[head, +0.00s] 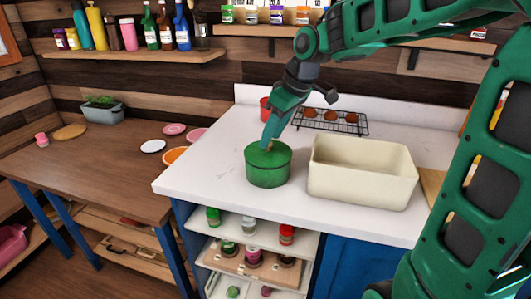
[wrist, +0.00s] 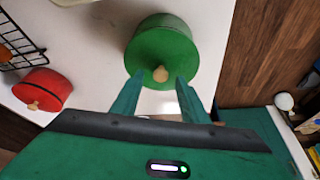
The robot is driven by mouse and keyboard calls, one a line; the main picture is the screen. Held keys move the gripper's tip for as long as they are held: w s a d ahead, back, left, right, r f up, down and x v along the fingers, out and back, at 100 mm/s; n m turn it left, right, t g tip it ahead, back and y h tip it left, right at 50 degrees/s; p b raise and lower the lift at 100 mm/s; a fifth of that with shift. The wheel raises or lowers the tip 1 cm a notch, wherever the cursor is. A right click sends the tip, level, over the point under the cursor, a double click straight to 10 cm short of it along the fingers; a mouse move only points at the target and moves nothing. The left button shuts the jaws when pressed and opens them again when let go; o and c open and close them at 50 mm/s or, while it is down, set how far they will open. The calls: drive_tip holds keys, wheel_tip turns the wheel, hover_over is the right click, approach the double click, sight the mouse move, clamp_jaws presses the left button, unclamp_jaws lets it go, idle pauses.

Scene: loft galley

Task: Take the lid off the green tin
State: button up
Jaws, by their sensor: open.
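The green tin (head: 268,172) stands upright on the white counter, left of the cream bin. Its green lid (wrist: 160,50) is on it, with a pale wooden knob (wrist: 160,74) on top. My gripper (wrist: 161,84) is open, with one finger on each side of the knob in the wrist view. In the head view my gripper (head: 267,143) comes down onto the lid from above and partly hides the knob. I cannot tell whether the fingers touch the knob or the lid.
A cream bin (head: 350,190) stands close to the right of the tin. A red tin (wrist: 42,90) and a wire rack (head: 338,128) with brown round items are behind. The counter's (head: 210,170) left part is clear.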

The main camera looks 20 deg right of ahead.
drive_tip(key=shift+x, duration=0.9)
clamp_jaws()
drive_tip(key=shift+r, duration=0.1)
